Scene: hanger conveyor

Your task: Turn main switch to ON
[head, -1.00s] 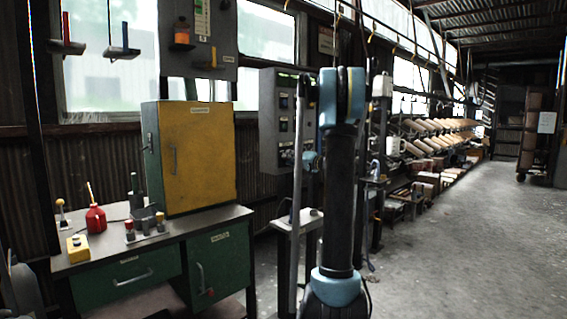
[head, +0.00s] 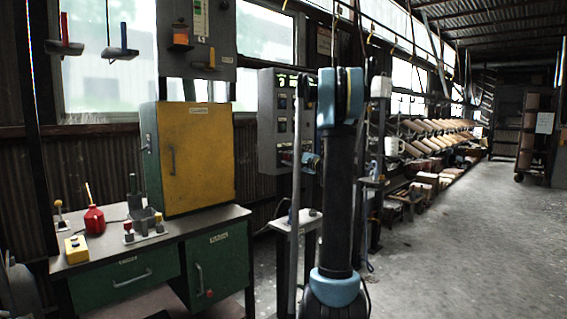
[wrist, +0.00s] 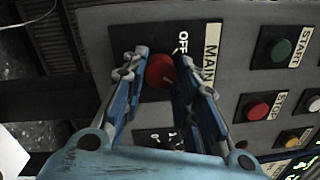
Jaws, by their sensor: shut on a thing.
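The main switch is a round red knob (wrist: 160,71) on a dark plate, beside a MAIN label (wrist: 210,52) and the word OFF. In the wrist view, the knob sits between the fingertips of my gripper (wrist: 158,82), which is shut on it. A small pale mark shows near OFF by the knob's upper right. The ON wording is not readable, and the fingers hide part of the plate. In the head view, my gripper (head: 300,160) is at the lower front of the grey control panel (head: 267,125), partly hidden by my arm.
A green START button (wrist: 281,50), a red STOP button (wrist: 257,112) and a yellow button (wrist: 288,138) lie right of the switch in the wrist view. A workbench (head: 122,252) with a yellow cabinet (head: 198,160) stands left. The floor at right is open.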

